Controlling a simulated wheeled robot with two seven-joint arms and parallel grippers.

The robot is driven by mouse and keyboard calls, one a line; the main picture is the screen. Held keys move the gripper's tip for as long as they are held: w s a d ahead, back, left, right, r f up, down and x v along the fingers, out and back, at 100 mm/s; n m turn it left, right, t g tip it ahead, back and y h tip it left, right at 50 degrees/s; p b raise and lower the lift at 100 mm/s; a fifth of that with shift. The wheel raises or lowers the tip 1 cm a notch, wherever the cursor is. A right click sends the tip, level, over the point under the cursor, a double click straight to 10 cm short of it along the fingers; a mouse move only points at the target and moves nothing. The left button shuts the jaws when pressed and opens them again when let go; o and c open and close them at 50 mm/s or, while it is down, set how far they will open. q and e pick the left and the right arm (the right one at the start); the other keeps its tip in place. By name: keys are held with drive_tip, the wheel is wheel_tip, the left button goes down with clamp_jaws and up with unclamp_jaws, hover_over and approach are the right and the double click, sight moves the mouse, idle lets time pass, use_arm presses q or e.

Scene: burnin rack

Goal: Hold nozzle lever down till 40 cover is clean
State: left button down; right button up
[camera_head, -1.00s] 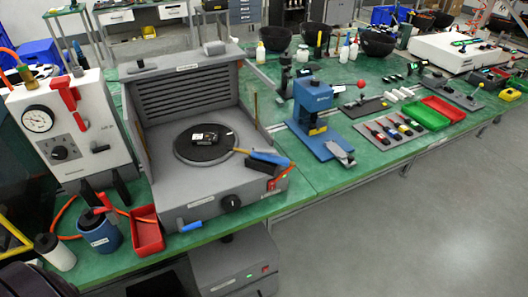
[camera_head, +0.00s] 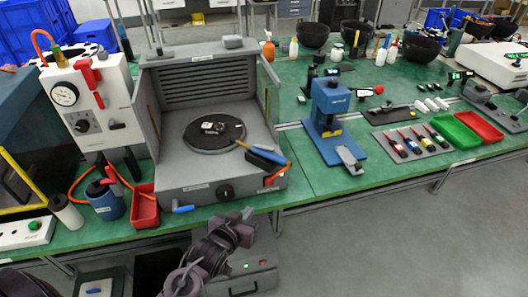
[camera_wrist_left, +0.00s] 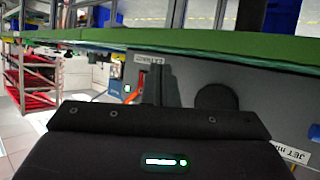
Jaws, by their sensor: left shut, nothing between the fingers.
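The cover (camera_head: 212,128), a small black piece with white marks, lies on the dark round turntable (camera_head: 205,146) inside the grey open-front booth. A blue-handled nozzle (camera_head: 266,155) rests at the booth's right front. A red-orange lever (camera_head: 275,174) sits just below it on the right side, and it also shows in the left wrist view (camera_wrist_left: 141,84). My left gripper (camera_head: 243,222) is shut and empty, below the booth's front edge and apart from the lever. Its fingertips are hard to make out in the head view. My right gripper is not in view.
A black knob (camera_head: 226,192) and a blue handle (camera_head: 183,209) are on the booth front. A red bin (camera_head: 144,210) and a blue cup (camera_head: 106,205) stand left of it. A blue press (camera_head: 330,115) stands right. Open floor lies at lower right.

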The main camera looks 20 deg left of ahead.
use_arm(q)
wheel_tip(320, 180, up, 14)
drive_tip(key=w+t+h, duration=0.1)
drive_tip(key=t+h, duration=0.1)
drive_tip(key=t, duration=0.6)
drive_tip(key=shift+w+a+r+t, duration=0.2)
drive_tip(key=shift+w+a+t, duration=0.1)
drive_tip(key=shift+w+a, duration=0.1)
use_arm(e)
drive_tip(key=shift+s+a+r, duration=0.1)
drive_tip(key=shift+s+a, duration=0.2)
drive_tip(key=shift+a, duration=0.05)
use_arm(q)
drive_tip(key=shift+d, duration=0.1)
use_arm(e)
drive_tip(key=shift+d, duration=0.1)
use_arm(q)
drive_tip(key=w, duration=0.1)
drive_tip(key=p, duration=0.4)
hover_over(266, 163)
drive_tip(key=shift+w+a+r, duration=0.15)
drive_tip(key=shift+a, duration=0.05)
drive_tip(key=shift+d+f, duration=0.1)
drive_tip(key=shift+f, duration=0.45)
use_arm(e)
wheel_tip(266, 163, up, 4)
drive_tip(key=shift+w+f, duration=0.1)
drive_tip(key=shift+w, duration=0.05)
